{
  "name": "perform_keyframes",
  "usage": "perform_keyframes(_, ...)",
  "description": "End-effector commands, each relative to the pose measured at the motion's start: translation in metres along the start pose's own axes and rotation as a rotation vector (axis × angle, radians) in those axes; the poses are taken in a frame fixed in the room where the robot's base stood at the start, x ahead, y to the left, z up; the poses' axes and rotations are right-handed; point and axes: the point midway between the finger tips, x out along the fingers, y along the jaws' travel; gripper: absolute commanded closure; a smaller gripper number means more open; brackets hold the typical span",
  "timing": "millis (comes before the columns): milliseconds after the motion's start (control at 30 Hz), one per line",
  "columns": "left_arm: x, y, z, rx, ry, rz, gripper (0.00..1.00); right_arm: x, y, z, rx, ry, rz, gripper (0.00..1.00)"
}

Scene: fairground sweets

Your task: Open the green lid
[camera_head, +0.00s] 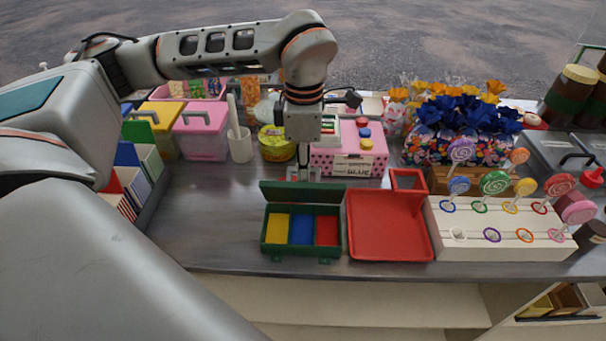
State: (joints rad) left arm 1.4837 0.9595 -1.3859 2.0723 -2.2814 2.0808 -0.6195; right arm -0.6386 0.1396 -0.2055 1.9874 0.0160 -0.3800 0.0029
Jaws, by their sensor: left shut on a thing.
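The green box (271,251) stands on the counter at the front middle, with yellow, blue and red compartments showing inside. Its green lid (280,191) is raised at the back edge, so the inside is uncovered. My left gripper (303,173) comes down from above, with its fingers at the top edge of the lid. It is shut on the lid; the fingertips are small and partly hidden behind it. My right gripper is not in view.
A red tray (390,240) stands right of the box, then a white lollipop stand (480,247). A pink box (350,162) is behind. A white cup (240,147) and pink bin (203,140) stand back left. Counter left of the box (210,225) is clear.

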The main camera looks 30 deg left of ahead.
Motion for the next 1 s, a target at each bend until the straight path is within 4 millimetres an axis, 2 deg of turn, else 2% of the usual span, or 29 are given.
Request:
perform_keyframes(467,0.006,0.028,0.000,-0.001,0.000,0.000,1.00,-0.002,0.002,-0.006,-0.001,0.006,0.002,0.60)
perform_keyframes(800,0.018,0.049,0.000,-0.001,0.001,-0.001,1.00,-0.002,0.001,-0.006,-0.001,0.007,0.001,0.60)
perform_keyframes(1000,0.018,0.051,0.000,0.001,0.000,0.000,1.00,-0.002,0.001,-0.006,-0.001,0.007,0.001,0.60)
